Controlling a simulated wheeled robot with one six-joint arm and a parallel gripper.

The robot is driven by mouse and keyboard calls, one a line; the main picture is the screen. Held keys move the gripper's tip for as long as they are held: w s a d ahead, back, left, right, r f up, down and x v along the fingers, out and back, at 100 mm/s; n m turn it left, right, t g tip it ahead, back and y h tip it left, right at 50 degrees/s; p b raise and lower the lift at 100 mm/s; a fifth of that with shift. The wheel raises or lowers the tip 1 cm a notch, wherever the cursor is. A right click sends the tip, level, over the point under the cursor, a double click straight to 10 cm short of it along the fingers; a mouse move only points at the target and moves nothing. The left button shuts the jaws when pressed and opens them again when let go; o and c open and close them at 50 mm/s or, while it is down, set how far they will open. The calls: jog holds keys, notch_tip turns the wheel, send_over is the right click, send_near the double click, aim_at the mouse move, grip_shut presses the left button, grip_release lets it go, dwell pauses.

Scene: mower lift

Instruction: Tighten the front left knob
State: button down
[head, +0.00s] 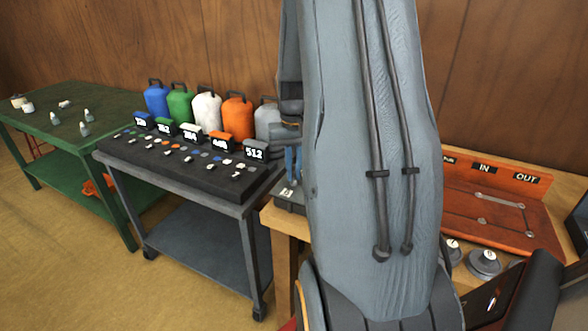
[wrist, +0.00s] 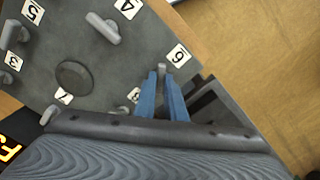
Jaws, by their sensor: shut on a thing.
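My gripper (wrist: 161,75) shows in the wrist view with two blue fingers, closed on a small grey upright piece (wrist: 161,68) beside the label 6 on a grey board (wrist: 125,75). The fingers also show in the head view (head: 292,160), above the board's corner, partly hidden by my arm. Round knobs with pale marked tops, one nearer (head: 485,262) and one farther, stand at the right in the head view, apart from my gripper. I cannot tell which one is the front left knob. My arm covers the middle of the head view.
Other grey pieces (wrist: 103,27) stand on the numbered board. An orange panel (head: 500,205) marked IN and OUT holds wrenches at the right. A black-topped cart (head: 215,185) carries small parts and coloured jugs. A green table (head: 60,115) stands at far left.

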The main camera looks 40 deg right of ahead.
aim_at(294, 175)
jog(key=m, duration=0.3)
jog(key=shift+m, duration=0.4)
jog(key=shift+m+p, duration=0.35)
jog(key=shift+m, duration=1.35)
jog(key=c, duration=1.8)
grip_release()
jog(key=shift+r, duration=0.15)
notch_tip(294, 175, up, 8)
jog(key=shift+f+b, duration=0.2)
jog(key=shift+b, duration=0.8)
jog(key=shift+a, duration=0.1)
